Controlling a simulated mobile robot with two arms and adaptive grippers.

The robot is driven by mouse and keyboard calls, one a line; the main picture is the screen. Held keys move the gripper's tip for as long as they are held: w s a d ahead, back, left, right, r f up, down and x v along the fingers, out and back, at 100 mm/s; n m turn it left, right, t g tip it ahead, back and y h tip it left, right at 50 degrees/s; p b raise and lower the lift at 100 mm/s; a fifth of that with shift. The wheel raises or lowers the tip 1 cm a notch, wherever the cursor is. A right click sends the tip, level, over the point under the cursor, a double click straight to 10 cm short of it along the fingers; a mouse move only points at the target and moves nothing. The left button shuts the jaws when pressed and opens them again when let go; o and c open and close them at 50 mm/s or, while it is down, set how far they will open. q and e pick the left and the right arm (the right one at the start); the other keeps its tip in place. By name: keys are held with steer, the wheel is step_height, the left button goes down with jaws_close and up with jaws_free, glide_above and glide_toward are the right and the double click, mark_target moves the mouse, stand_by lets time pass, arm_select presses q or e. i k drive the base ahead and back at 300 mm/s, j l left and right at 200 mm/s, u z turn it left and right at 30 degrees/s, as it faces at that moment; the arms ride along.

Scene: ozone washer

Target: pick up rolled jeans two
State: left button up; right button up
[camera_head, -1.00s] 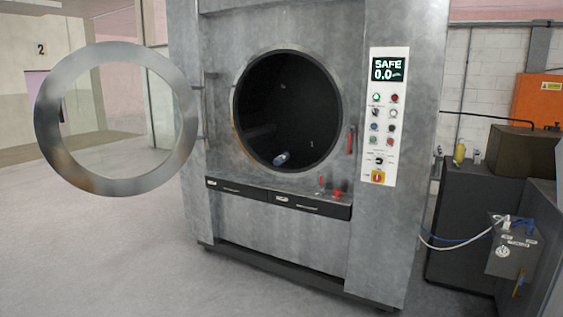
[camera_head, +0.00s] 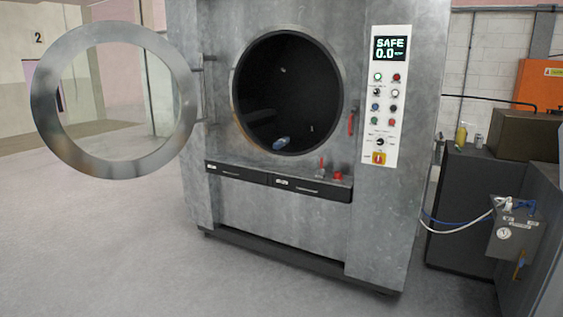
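A small blue rolled item (camera_head: 281,143), which looks like rolled jeans, lies at the bottom of the dark round drum opening (camera_head: 287,95) of the washer. I cannot tell whether it is rolled jeans two. The rest of the drum interior is too dark to make out. The washer's round door (camera_head: 52,139) stands swung open to the left. Neither of my grippers is in view.
The grey washer (camera_head: 275,225) stands ahead, with a control panel (camera_head: 386,95) reading SAFE 0.0. A red handle (camera_head: 350,123) is right of the opening. Dark equipment (camera_head: 465,200) with hoses stands at right. The floor (camera_head: 110,245) at front left is clear.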

mark_target(282, 143)
steer(key=i, duration=1.7)
